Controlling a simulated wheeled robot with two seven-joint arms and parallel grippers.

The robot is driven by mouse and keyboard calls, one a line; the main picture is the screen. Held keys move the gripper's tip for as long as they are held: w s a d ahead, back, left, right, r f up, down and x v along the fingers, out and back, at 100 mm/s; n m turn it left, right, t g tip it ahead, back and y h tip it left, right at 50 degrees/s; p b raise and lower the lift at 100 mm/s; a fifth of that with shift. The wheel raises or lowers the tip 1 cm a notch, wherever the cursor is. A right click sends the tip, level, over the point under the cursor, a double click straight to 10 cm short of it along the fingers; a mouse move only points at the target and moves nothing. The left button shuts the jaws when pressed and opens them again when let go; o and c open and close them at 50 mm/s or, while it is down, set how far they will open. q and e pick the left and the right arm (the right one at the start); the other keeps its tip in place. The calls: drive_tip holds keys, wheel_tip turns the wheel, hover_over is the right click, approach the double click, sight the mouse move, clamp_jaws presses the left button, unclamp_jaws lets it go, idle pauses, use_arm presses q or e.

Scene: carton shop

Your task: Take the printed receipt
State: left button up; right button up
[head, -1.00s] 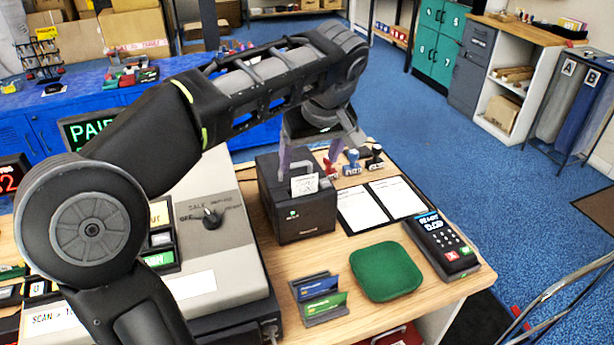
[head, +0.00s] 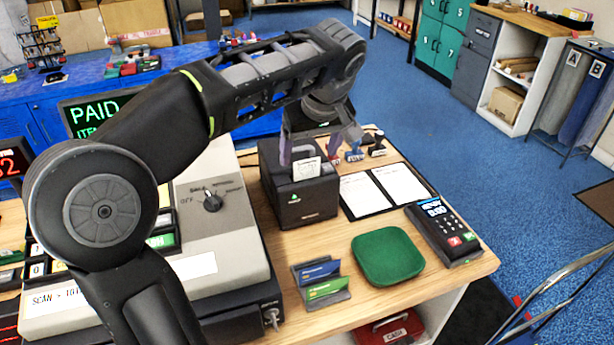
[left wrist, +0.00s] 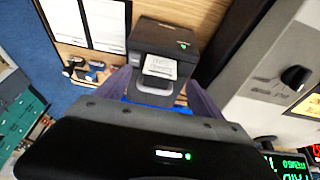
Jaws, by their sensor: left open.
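The printed receipt (head: 306,169) is a small white slip standing out of the top of the black receipt printer (head: 304,206) on the wooden counter. In the left wrist view the receipt (left wrist: 160,67) shows in front of the printer (left wrist: 165,42), with faint print on it. My left gripper (head: 318,150) is open just behind and above the printer. In the left wrist view its purple fingers (left wrist: 158,88) stand apart on either side of the receipt, and I see no contact. My right gripper is not in view.
The grey cash register (head: 215,225) stands left of the printer. Stamps (head: 355,155) stand close behind it on the right. Two white forms (head: 382,190), a card terminal (head: 445,232), a green pad (head: 388,256) and a card holder (head: 321,281) lie around it.

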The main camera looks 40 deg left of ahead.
sight(307, 161)
use_arm(q)
drive_tip(key=x, duration=0.4)
drive_tip(key=shift+w+a+f+p, duration=0.1)
drive_tip(key=shift+f+p, duration=0.1)
drive_tip(key=shift+p, duration=0.2)
drive_tip(key=shift+c, duration=0.6)
drive_tip(key=c, duration=1.3)
drive_tip(key=shift+r, duration=0.1)
drive_tip(key=shift+c, duration=0.2)
wheel_tip(307, 161, up, 4)
drive_tip(key=shift+r, duration=0.15)
wheel_tip(307, 161, up, 5)
drive_tip(key=shift+r+p, duration=0.1)
drive_tip(key=shift+p, duration=1)
drive_tip(key=shift+r+p, duration=0.25)
drive_tip(key=shift+p, duration=0.1)
